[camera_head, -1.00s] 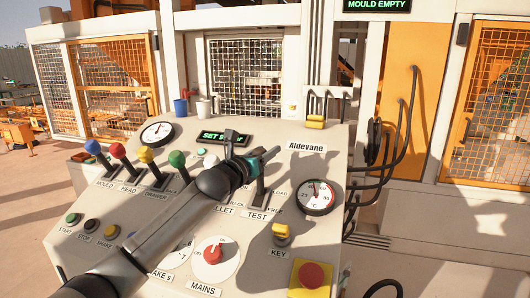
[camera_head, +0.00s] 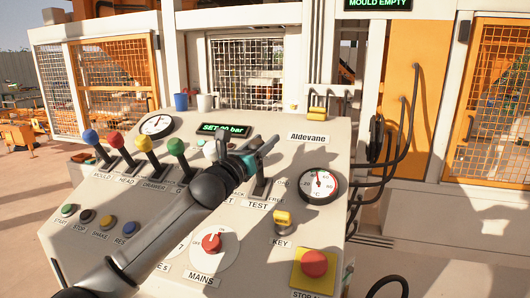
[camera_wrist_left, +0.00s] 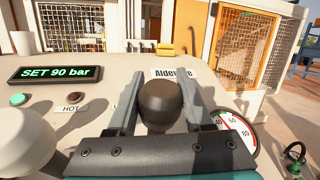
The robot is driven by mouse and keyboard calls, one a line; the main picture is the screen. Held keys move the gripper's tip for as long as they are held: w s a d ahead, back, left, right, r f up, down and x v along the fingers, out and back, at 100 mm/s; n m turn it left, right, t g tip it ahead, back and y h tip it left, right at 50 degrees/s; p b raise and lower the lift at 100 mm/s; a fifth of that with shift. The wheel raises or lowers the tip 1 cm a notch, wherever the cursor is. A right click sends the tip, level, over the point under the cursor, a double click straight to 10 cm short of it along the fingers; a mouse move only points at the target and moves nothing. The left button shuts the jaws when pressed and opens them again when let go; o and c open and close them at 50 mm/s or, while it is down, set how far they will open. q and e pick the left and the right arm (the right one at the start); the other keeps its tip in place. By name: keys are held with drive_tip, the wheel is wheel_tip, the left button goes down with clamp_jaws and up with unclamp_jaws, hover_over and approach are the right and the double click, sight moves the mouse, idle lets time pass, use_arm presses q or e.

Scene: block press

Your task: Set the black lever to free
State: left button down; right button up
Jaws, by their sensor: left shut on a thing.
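The gripper hides most of the knob in the head view. I cannot tell exactly how far the lever leans. My right gripper is not in view.
A white-knobbed lever (camera_wrist_left: 25,130) stands close on the left. Green (camera_head: 176,147), yellow (camera_head: 145,144), red (camera_head: 115,138) and blue (camera_head: 90,136) levers stand farther left. A dial gauge (camera_head: 319,185), yellow key (camera_head: 283,219) and red stop button (camera_head: 314,263) lie to the right.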

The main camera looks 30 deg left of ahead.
use_arm(q)
drive_tip(key=s+d+f+m+t+h+b, duration=0.1)
drive_tip(key=s+t+b, duration=0.4)
drive_tip(key=b, duration=1)
drive_tip(key=shift+s+d+f+m, duration=0.45)
drive_tip(key=shift+s+f, duration=0.5)
drive_tip(key=shift+s, duration=0.35)
drive_tip(key=c, duration=0.7)
unclamp_jaws()
drive_tip(key=shift+s, duration=0.15)
drive_tip(key=shift+o, duration=0.9)
drive_tip(key=shift+s+r, duration=0.1)
drive_tip(key=shift+o, duration=1)
